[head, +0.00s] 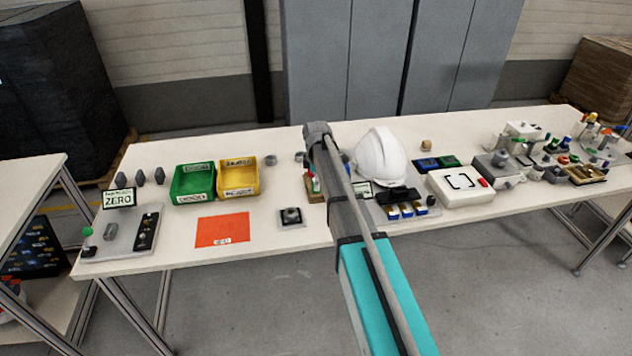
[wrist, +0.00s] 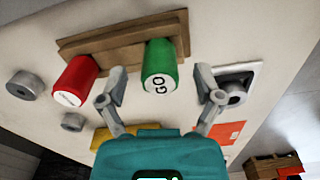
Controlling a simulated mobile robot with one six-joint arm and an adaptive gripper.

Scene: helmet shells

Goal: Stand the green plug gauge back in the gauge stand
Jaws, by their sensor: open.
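The green plug gauge (wrist: 158,62), with GO on its end, shows in the wrist view against the right end of the wooden gauge stand (wrist: 115,38). It looks upright in the stand, but its lower end is hidden, so I cannot tell how it is seated. A red plug gauge (wrist: 76,80) is at the stand's left end. My gripper (wrist: 161,78) is open, its fingers on either side of the green gauge with gaps visible. In the head view my arm covers most of the stand (head: 311,190).
Grey rings (wrist: 25,85) lie left of the stand in the wrist view. A fixture with a grey ring (wrist: 236,90) is close by the right finger. In the head view a white helmet shell (head: 381,158) stands right of my arm; green (head: 193,197) and yellow bins (head: 238,194) stand left.

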